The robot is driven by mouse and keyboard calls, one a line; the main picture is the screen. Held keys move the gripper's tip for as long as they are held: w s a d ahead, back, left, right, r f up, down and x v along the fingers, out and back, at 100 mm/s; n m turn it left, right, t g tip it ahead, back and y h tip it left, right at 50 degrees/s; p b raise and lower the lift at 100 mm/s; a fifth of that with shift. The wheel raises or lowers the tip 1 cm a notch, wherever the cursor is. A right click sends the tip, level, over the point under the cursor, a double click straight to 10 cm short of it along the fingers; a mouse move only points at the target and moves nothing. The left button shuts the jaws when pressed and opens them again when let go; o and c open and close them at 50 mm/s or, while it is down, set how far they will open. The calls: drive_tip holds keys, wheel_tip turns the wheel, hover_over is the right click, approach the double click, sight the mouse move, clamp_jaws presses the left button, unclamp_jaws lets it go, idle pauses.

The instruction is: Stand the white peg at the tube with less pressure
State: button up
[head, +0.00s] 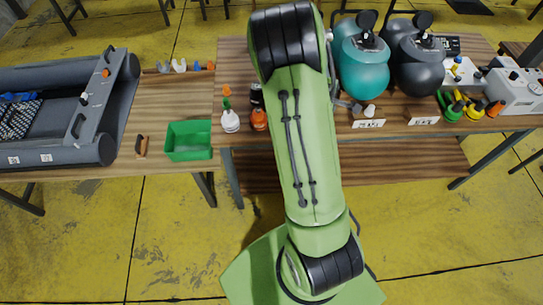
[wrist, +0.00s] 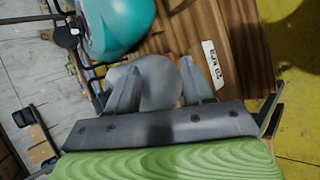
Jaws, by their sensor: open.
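The white peg (head: 370,110) shows as a small pale knob by the label block in front of the teal tube (head: 364,68) in the head view. The teal tube also shows in the wrist view (wrist: 118,22). A dark grey tube (head: 418,68) stands to its right, with its own label block (head: 423,121). The label by the teal tube (wrist: 213,64) reads in kPa; its number is unclear. My gripper (wrist: 158,88) is open, its fingers on either side of a pale rounded thing that looks like the peg in shade. In the head view my arm hides most of my gripper.
A green bin (head: 188,141) and a grey inflatable boat (head: 60,105) are on the left table. A white bottle (head: 230,121) and an orange one (head: 259,120) stand left of my arm.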

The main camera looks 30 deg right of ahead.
drive_tip(key=a+r+m+t+y, duration=0.1)
drive_tip(key=a+r+m+y, duration=0.3)
drive_tip(key=a+r, duration=0.6)
drive_tip(key=s+a+r+m+y, duration=0.1)
drive_tip(key=s+a+r+y, duration=0.1)
drive_tip(key=s+a, duration=0.6)
drive_tip(key=s+a+r+m+t+y, duration=0.1)
drive_tip(key=s+a+r+m+y, duration=0.1)
drive_tip(key=s+a, duration=0.7)
drive_tip(key=a+r+y, duration=0.1)
drive_tip(key=a+r, duration=0.1)
drive_tip(key=a, duration=0.3)
drive_tip(key=shift+r+m, duration=0.3)
drive_tip(key=shift+r, duration=0.1)
drive_tip(key=shift+c, duration=0.3)
